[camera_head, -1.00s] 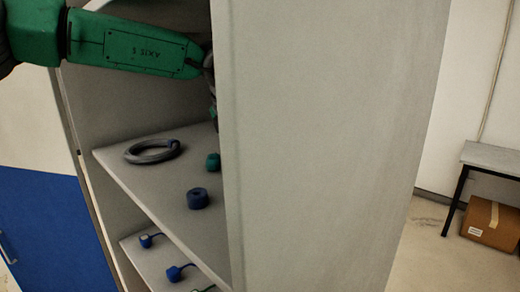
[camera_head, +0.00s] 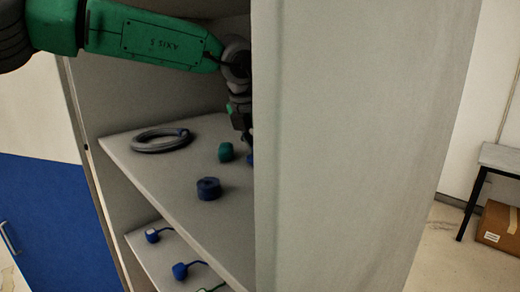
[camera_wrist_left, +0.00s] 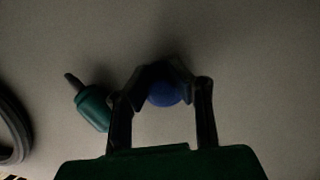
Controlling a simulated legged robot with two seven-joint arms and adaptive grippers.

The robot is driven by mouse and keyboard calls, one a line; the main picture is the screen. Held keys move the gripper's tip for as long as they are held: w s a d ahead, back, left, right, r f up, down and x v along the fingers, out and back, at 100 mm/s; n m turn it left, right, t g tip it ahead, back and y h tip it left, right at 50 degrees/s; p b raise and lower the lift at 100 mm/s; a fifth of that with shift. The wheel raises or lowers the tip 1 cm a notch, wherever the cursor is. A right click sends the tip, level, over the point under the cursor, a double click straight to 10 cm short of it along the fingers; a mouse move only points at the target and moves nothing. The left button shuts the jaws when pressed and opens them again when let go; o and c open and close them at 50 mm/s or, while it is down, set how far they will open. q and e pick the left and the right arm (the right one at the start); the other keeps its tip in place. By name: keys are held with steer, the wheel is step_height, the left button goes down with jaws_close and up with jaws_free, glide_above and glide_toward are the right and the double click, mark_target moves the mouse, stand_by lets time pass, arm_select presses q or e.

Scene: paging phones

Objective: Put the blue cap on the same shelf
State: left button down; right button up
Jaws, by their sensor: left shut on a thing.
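My left gripper (camera_head: 246,140) reaches down over the upper shelf (camera_head: 165,180), beside the edge of the cabinet's side panel. It is shut on a blue cap, of which only a sliver (camera_head: 250,158) shows in the head view. In the left wrist view the round blue cap (camera_wrist_left: 165,93) sits between the fingertips of the left gripper (camera_wrist_left: 160,85), close to the pale surface. I cannot tell if it touches the shelf. My right gripper is not in view.
On the upper shelf lie a grey ring (camera_head: 160,140), a green piece (camera_head: 226,152) left of the gripper, and a dark blue round piece (camera_head: 208,189) near the front. The lower shelf holds blue corded caps (camera_head: 181,271). The side panel (camera_head: 350,150) blocks the right.

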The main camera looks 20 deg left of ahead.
mark_target(250, 159)
arm_select(q)
steer(key=shift+w+a+f, duration=0.1)
steer(key=shift+a+f, duration=0.15)
steer(key=shift+a, duration=0.05)
steer(key=c, duration=1.5)
jaws_free()
steer(key=shift+a+f, duration=0.1)
steer(key=shift+a, duration=0.2)
steer(key=shift+o, duration=0.2)
steer(key=shift+a+f, duration=0.1)
steer(key=shift+a, duration=0.35)
steer(key=shift+d, duration=0.6)
steer(key=shift+d+r, duration=0.15)
steer(key=shift+r, duration=0.25)
steer(key=v, duration=0.3)
steer(key=a+v, duration=0.1)
steer(key=v, duration=0.3)
steer(key=shift+a+b, duration=0.15)
steer(key=shift+b, duration=0.25)
steer(key=shift+d+r, duration=0.15)
steer(key=shift+d, duration=0.35)
